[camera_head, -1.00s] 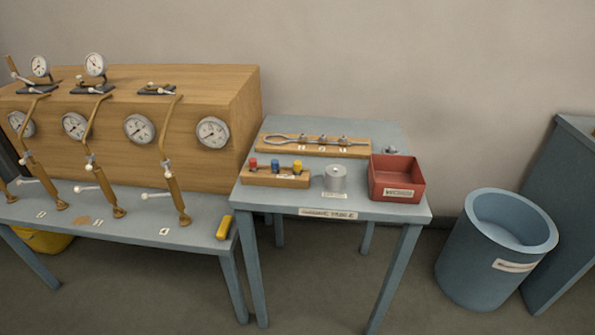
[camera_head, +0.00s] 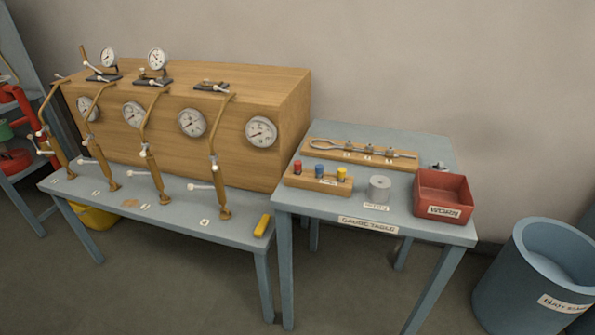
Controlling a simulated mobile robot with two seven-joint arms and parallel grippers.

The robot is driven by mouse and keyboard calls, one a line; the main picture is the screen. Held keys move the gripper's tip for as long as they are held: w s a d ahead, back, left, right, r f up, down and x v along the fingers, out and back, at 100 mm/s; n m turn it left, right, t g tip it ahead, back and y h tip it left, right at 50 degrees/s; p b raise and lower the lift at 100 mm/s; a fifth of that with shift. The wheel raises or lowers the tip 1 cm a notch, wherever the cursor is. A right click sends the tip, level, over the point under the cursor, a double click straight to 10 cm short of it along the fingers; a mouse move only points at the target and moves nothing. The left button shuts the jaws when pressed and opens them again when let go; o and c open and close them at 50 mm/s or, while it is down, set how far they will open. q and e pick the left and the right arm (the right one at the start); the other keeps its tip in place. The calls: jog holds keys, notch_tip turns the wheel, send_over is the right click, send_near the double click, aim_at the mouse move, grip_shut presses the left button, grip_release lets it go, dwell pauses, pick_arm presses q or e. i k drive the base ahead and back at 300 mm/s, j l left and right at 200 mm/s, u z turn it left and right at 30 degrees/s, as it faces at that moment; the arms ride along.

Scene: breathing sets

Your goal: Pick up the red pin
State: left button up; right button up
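The red pin (camera_head: 297,167) stands upright in a small wooden block (camera_head: 318,184) on the blue-grey gauge table. It is the leftmost of three pins in that block. A blue pin (camera_head: 319,170) stands to its right, and a yellow pin (camera_head: 341,174) stands right of that. Neither of my grippers shows in the head view.
On the gauge table (camera_head: 367,221) are a metal cylinder (camera_head: 379,189), a red box (camera_head: 443,195) and a wooden rack (camera_head: 360,155). A bench (camera_head: 180,213) with gauges and levers stands left. A blue bin (camera_head: 530,280) stands right. Floor in front is clear.

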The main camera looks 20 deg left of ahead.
aim_at(298, 164)
jog(key=i+j, duration=0.1)
jog(key=j, duration=0.85)
jog(key=i+j+z, duration=0.1)
jog(key=j, duration=0.9)
jog(key=i+j, duration=0.1)
jog(key=j, duration=0.9)
jog(key=i+j, duration=0.1)
jog(key=j, duration=0.85)
jog(key=i+l, duration=0.15)
jog(key=l, duration=0.15)
jog(key=i+l, duration=0.1)
jog(key=l, duration=0.25)
